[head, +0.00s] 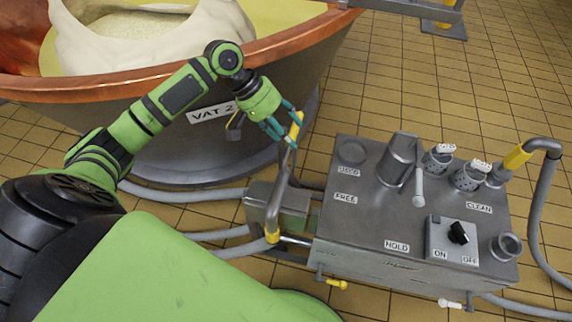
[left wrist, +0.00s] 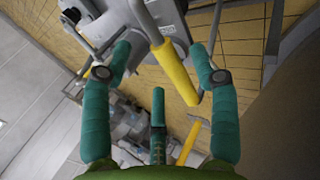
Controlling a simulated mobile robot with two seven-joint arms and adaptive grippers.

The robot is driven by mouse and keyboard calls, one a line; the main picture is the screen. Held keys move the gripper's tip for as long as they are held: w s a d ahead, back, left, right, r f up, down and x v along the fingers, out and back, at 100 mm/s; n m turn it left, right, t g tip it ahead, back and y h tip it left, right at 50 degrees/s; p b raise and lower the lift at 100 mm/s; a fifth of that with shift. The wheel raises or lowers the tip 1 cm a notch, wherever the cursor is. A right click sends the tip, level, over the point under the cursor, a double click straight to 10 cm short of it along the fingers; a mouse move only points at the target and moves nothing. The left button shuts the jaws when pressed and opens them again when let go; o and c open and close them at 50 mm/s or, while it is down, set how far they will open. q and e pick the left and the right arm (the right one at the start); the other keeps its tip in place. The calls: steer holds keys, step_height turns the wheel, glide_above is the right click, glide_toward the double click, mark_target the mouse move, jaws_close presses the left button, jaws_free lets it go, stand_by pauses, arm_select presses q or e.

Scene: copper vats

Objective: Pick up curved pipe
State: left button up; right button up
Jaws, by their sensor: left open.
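A curved grey metal pipe (head: 277,200) with a yellow upper end and a yellow band low down stands at the left side of the steel machine. My left gripper (head: 286,127) is at its upper end, beside the vat wall. Its teal fingers are open. In the left wrist view the yellow end (left wrist: 176,72) lies between the spread fingers of the left gripper (left wrist: 160,60), and the pipe's grey part (left wrist: 143,20) runs off at the top. I cannot tell whether any finger touches it. My right gripper is not in view.
The steel machine (head: 350,220) carries cups, a switch box (head: 452,240) and labels. Another bent pipe with a yellow grip (head: 517,157) and hose is at its right. The copper-rimmed vat (head: 270,48), labelled VAT 2, stands behind. Grey hoses (head: 185,193) lie on the tiled floor.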

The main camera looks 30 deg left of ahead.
mark_target(293, 138)
arm_select(q)
steer(key=x, duration=0.3)
steer(key=shift+d+f, duration=0.15)
steer(key=shift+f, duration=0.2)
jaws_close()
steer(key=shift+w+r, duration=0.1)
steer(key=shift+r, duration=0.05)
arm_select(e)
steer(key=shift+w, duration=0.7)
arm_select(q)
steer(key=shift+r, duration=0.1)
steer(key=shift+w+r, duration=0.1)
steer(key=shift+r, duration=0.45)
step_height(293, 138, up, 17)
steer(key=p, duration=0.2)
steer(key=shift+f+p, duration=0.15)
steer(key=shift+p, duration=0.2)
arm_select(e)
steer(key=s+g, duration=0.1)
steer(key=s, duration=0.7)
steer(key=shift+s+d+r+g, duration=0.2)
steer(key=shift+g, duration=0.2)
